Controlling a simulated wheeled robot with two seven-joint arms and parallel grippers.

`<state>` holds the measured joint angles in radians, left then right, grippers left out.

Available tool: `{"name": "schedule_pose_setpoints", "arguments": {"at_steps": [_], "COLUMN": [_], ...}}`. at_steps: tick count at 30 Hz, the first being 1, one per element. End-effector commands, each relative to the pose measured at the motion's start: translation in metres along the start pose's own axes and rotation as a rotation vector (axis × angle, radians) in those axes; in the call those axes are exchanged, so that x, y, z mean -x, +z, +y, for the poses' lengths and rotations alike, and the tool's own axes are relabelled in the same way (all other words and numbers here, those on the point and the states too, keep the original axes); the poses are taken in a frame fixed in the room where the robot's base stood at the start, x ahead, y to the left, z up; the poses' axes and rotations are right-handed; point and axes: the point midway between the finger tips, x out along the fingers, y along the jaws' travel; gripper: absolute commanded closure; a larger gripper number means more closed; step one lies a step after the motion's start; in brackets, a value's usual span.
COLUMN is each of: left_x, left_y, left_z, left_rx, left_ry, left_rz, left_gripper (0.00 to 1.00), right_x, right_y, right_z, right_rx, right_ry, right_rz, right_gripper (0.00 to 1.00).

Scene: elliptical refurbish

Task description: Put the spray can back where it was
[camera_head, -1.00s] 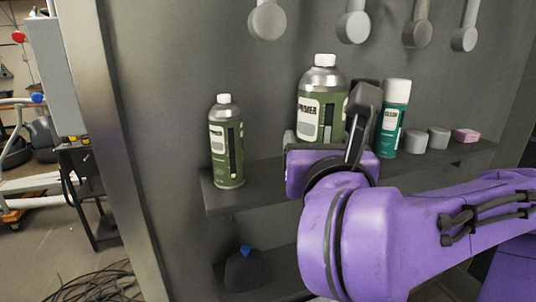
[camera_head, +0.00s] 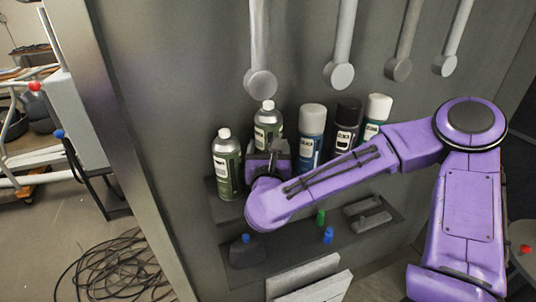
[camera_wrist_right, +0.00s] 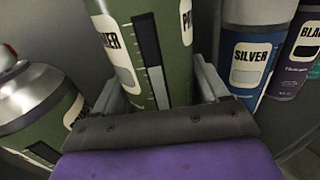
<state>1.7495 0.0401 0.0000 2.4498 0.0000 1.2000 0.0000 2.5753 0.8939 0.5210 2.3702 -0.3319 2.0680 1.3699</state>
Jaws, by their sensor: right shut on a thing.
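The spray can in my grip is a green can (camera_head: 268,124) with a white cap and a pale label. In the right wrist view this green can (camera_wrist_right: 165,55) stands between the two fingers. My right gripper (camera_head: 268,160) is shut on it, at the upper shelf. The can is upright between another green can (camera_head: 227,166) and a blue SILVER can (camera_head: 312,138). Its base is hidden behind the gripper, so I cannot tell whether it touches the shelf (camera_head: 229,212). My left gripper is not in view.
A black can (camera_head: 345,128) and a white-capped can (camera_head: 377,117) stand farther right in the row. Grey hanging handles (camera_head: 261,82) are above. The lower shelf (camera_head: 290,255) holds a dark blue-capped bottle (camera_head: 245,252) and small green and blue items.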

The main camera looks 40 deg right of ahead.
Motion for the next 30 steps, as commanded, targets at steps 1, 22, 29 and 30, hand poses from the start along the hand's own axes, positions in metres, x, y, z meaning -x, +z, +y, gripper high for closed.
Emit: {"name": "schedule_pose_setpoints", "arguments": {"at_steps": [1,22,29,30], "left_x": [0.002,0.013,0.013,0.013], "left_y": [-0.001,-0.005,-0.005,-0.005], "left_z": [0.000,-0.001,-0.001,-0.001], "left_rx": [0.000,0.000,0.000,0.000], "left_ry": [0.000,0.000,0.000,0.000], "left_rz": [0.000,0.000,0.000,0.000], "left_gripper": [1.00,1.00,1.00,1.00], "right_x": [0.000,-0.004,-0.003,-0.003], "right_y": [-0.003,-0.051,-0.051,-0.051], "right_z": [0.000,0.002,0.001,0.001], "right_rx": [0.002,-0.003,-0.001,-0.001], "right_ry": [0.000,-0.001,-0.001,-0.001], "right_rz": [-0.001,-0.002,0.000,0.000], "right_gripper": [0.81,0.81,0.16,0.16]}}
